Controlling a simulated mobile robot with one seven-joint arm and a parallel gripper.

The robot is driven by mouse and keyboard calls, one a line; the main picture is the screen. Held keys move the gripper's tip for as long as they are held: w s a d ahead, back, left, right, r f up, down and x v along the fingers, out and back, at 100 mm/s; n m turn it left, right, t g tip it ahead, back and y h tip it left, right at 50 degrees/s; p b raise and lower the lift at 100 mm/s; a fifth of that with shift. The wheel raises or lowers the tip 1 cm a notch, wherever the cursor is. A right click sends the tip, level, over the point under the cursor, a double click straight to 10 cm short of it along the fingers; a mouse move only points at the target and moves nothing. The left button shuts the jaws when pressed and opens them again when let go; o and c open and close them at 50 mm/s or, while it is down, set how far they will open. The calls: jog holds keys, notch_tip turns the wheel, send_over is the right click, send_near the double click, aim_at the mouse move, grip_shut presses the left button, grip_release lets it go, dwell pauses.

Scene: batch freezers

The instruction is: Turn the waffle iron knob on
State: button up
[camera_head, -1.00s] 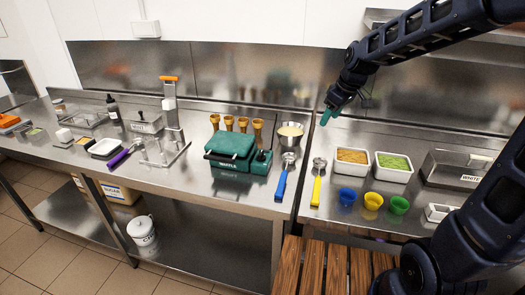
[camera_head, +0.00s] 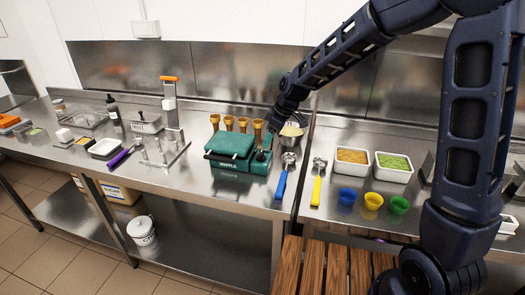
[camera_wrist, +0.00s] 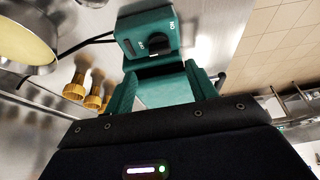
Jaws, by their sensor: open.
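The green waffle iron (camera_head: 229,147) sits closed on the steel counter, its small green control box (camera_head: 259,166) on its right side. In the wrist view the control box (camera_wrist: 134,30) shows a dark knob (camera_wrist: 159,43) with white markings beside it. My gripper (camera_wrist: 162,86) is open, its two teal fingers spread apart with nothing held. The knob lies beyond the fingertips and roughly between them, with a visible gap. In the head view my gripper (camera_head: 270,137) is just above the control box and partly hides the knob area.
Several golden cones (camera_head: 228,122) stand behind the waffle iron. A metal bowl of batter (camera_head: 291,134) stands close right of my gripper, also seen in the wrist view (camera_wrist: 28,40). Blue-handled (camera_head: 281,184) and yellow-handled (camera_head: 316,190) scoops lie to the right.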

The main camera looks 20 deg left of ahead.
aim_at(261, 153)
jog(key=x, duration=0.7)
jog(key=shift+f, duration=0.1)
jog(key=c, duration=1)
